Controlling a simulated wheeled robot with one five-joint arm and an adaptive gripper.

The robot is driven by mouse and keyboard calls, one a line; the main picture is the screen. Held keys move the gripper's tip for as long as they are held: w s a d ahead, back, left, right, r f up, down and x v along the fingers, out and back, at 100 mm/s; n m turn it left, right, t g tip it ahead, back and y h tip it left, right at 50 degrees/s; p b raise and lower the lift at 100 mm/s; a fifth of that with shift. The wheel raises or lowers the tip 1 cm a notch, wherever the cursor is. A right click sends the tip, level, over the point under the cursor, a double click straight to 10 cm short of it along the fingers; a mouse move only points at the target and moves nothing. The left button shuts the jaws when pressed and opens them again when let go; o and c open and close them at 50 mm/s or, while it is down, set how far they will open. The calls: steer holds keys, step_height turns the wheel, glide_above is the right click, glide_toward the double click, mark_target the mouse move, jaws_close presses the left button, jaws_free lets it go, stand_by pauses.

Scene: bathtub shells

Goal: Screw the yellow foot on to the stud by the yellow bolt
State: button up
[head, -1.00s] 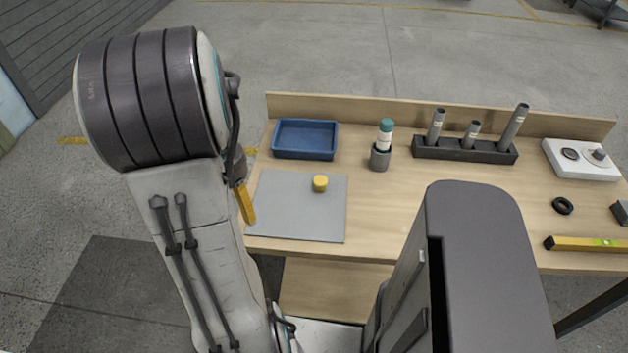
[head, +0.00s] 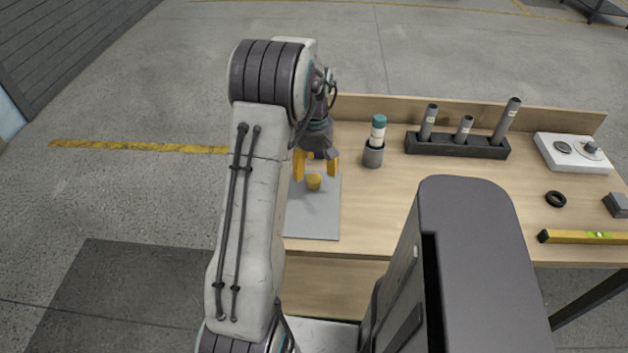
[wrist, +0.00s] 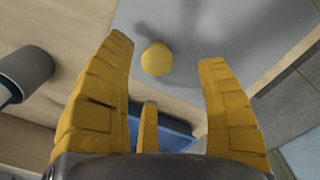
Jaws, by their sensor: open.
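The yellow foot (head: 313,183) sits on the grey mat (head: 318,222) on the workbench. It also shows in the wrist view (wrist: 157,58), beyond my fingertips and between them. My gripper (head: 316,172) is open, with its yellow fingers pointing down around and just above the foot. In the wrist view my open fingers (wrist: 165,50) hold nothing, and I see a gap between them and the foot. No stud or yellow bolt can be made out in these views.
A grey cup with a teal-capped bottle (head: 374,150) stands right of the mat. Behind are a dark rack of grey tubes (head: 457,145) and a white unit (head: 572,153). A black ring (head: 555,199) and a yellow level (head: 585,237) lie at right. The bench middle is clear.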

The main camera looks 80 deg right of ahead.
mark_target(314, 178)
steer(key=shift+d+f+p, duration=0.15)
steer(key=shift+f, duration=1.3)
steer(key=shift+d+f+p, duration=0.15)
steer(key=shift+f, duration=1.3)
steer(key=shift+o, duration=0.2)
steer(key=c, duration=1.3)
